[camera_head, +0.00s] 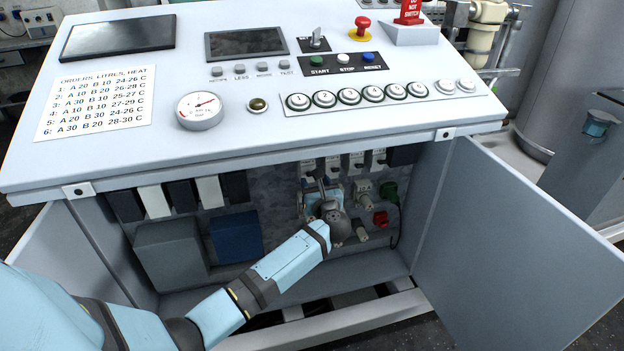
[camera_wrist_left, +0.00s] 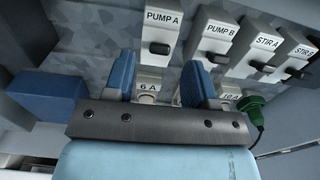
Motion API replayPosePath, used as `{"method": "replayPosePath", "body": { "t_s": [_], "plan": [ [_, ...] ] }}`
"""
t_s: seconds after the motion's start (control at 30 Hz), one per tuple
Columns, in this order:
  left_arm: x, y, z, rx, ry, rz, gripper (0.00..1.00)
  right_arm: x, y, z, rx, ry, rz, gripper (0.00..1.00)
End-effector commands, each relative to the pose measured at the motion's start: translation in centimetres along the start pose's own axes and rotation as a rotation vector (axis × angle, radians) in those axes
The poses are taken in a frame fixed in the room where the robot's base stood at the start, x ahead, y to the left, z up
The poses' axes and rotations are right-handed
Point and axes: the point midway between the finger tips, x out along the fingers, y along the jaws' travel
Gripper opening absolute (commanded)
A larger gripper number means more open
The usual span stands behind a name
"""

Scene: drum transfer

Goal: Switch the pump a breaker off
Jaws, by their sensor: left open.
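The pump A breaker (camera_wrist_left: 160,30) is a white block labelled PUMP A with a dark toggle at its lower end. In the head view it seems to be the leftmost breaker (camera_head: 308,168) of the row inside the open cabinet, partly hidden by my gripper. My left gripper (camera_wrist_left: 157,72) is open, with its two blue fingers apart and nothing between them but a 6 A part farther back. The fingertips sit just below the pump A toggle, one to each side, with no clear contact. In the head view my left gripper (camera_head: 325,192) reaches into the cabinet.
The pump B breaker (camera_wrist_left: 216,36) and the stir A breaker (camera_wrist_left: 262,48) stand to the right. A green plug (camera_wrist_left: 251,106) with a cable is lower right. A blue box (camera_head: 237,237) is left of the gripper. The open door (camera_head: 520,240) bounds the right side.

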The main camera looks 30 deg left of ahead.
Motion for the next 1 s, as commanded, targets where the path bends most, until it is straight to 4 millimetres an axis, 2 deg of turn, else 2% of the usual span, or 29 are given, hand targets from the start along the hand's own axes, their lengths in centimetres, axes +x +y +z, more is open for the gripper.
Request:
{"method": "replayPosePath", "body": {
  "t_s": [0.1,0.23,0.57,0.6,0.67,0.8,1.0],
  "plan": [
    [1.9,0.0,0.0,0.002,-0.003,0.000,0.51,0.1,-0.1,0.1,0.002,0.007,-0.003,0.00],
    [2.9,0.0,0.0,0.001,-0.001,0.000,0.51,0.1,-0.2,-0.1,0.004,0.015,-0.007,0.00],
    [3.4,0.0,0.0,0.000,0.000,0.000,0.51,0.1,-0.3,-0.3,0.005,0.022,-0.008,0.00],
    [3.4,0.0,0.0,0.000,0.000,0.000,0.49,0.1,-0.3,-0.4,0.005,0.023,-0.008,0.00],
    [3.3,0.0,0.0,0.000,0.000,-0.001,0.35,0.1,-0.3,-0.4,0.005,0.024,-0.008,0.00],
    [3.3,0.0,0.0,0.000,0.000,-0.001,0.03,0.1,-0.2,-0.4,0.004,0.025,-0.008,0.00],
    [3.3,0.0,-0.1,0.001,-0.004,-0.001,0.02,0.2,-0.2,-0.3,0.003,0.028,-0.009,0.00]
  ]
}}
